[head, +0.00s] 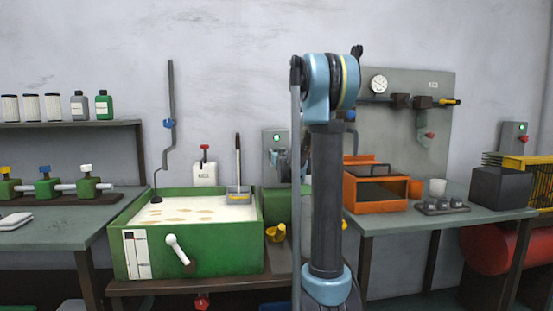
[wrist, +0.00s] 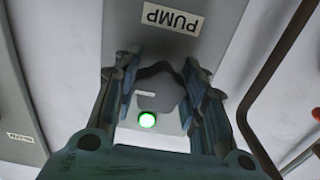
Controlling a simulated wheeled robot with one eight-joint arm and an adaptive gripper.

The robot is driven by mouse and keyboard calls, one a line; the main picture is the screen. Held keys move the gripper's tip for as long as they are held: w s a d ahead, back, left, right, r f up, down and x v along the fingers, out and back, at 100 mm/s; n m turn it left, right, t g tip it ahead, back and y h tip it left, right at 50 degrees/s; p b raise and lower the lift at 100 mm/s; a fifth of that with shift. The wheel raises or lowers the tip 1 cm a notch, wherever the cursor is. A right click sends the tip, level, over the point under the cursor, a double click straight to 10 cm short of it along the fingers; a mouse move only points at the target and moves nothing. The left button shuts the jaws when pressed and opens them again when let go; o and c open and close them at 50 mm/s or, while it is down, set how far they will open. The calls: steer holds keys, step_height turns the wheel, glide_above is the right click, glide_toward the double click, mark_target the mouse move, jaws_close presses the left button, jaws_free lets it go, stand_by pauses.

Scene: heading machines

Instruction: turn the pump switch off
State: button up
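The pump switch box (head: 276,137) is a grey box on the back wall with a lit green lamp, partly behind my arm in the head view. In the wrist view its PUMP label (wrist: 171,17) appears upside down, and the green lamp (wrist: 147,120) is lit. A grey faceted knob (wrist: 160,95) with a short white mark lies between label and lamp. My gripper (wrist: 159,72) is open, with one finger on each side of the knob. I cannot tell whether the fingers touch it. In the head view my gripper is mostly hidden by my arm.
A green tank (head: 190,258) of pale liquid stands below and left of the box. An orange tray unit (head: 376,208) is on the right table. A brown bent bar (wrist: 248,105) passes right of my gripper. Another grey box (head: 514,137) with a green lamp is far right.

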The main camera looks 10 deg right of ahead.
steer(key=shift+d, duration=0.4)
steer(key=shift+o, duration=0.2)
steer(key=n, duration=0.3)
steer(key=shift+d+h, duration=0.1)
steer(key=shift+h, duration=0.3)
steer(key=n, duration=0.5)
steer(key=shift+w+n, duration=0.1)
steer(key=shift+n, duration=0.3)
steer(key=n, duration=0.5)
steer(key=shift+r, duration=0.15)
steer(key=shift+n, duration=2)
steer(key=shift+s, duration=0.2)
steer(key=shift+a, duration=0.2)
steer(key=o, duration=1.1)
steer(key=shift+w, duration=0.1)
